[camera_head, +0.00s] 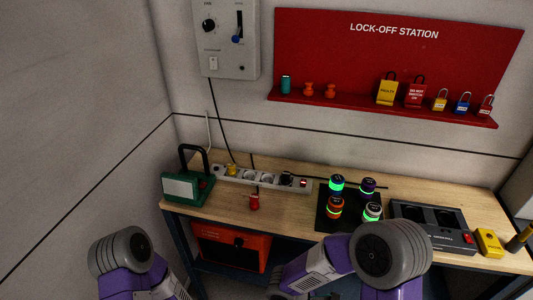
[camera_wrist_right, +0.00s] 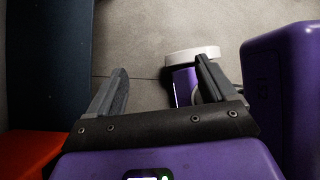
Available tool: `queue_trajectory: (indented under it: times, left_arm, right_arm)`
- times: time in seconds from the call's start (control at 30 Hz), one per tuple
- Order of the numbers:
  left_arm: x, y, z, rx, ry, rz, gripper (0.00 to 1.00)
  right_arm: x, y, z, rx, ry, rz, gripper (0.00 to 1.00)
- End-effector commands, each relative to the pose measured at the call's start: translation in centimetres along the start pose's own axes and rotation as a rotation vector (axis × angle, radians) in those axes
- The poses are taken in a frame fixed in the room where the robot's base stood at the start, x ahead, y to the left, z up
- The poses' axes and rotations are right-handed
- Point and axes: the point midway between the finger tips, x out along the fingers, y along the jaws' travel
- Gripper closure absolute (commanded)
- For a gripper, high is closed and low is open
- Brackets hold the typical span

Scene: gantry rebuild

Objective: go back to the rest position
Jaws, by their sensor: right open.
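My right gripper (camera_wrist_right: 160,76) shows in the right wrist view. Its two fingers stand wide apart with nothing between them, over grey floor (camera_wrist_right: 140,40). In the head view both of my purple arms come in at the bottom edge, in front of the workbench. The left arm's grey joint is at the lower left and the right arm's larger grey joint is at the lower middle right. My left gripper is out of view.
The wooden workbench (camera_head: 285,222) carries a green device (camera_head: 188,186), a power strip (camera_head: 262,178), a black mat (camera_head: 349,225) with lit cylinders, a dark charger (camera_head: 433,226) and a yellow item (camera_head: 489,242). An orange box (camera_head: 232,245) sits below. The red lock-off board (camera_head: 395,50) hangs behind.

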Motion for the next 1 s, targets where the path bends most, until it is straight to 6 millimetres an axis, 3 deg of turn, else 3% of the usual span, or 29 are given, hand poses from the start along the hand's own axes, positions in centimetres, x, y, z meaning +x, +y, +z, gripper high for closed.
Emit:
queue_trajectory:
  times: [0.1,0.2,0.4,0.53,0.7,0.83,1.0]
  left_arm:
    - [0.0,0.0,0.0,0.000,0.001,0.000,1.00]
    - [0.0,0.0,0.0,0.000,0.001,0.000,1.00]
    - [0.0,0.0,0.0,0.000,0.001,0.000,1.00]
    - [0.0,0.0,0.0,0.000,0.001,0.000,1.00]
    - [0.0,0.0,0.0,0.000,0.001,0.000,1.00]
    - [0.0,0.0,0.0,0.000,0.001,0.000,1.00]
    - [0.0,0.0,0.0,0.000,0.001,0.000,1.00]
  right_arm:
    - [2.9,-2.9,-4.2,0.155,0.227,-0.183,0.16]
    - [4.1,-4.6,-7.7,0.344,0.413,-0.329,0.16]
    - [5.1,-4.4,-12.9,0.829,0.705,-0.561,0.16]
    - [6.4,-2.5,-14.0,1.177,0.815,-0.647,0.16]
    - [8.7,-0.5,-13.4,1.517,0.867,-0.673,0.16]
    - [9.7,0.3,-12.8,1.641,0.875,-0.666,0.16]
    - [9.9,0.4,-12.7,1.656,0.876,-0.664,0.16]
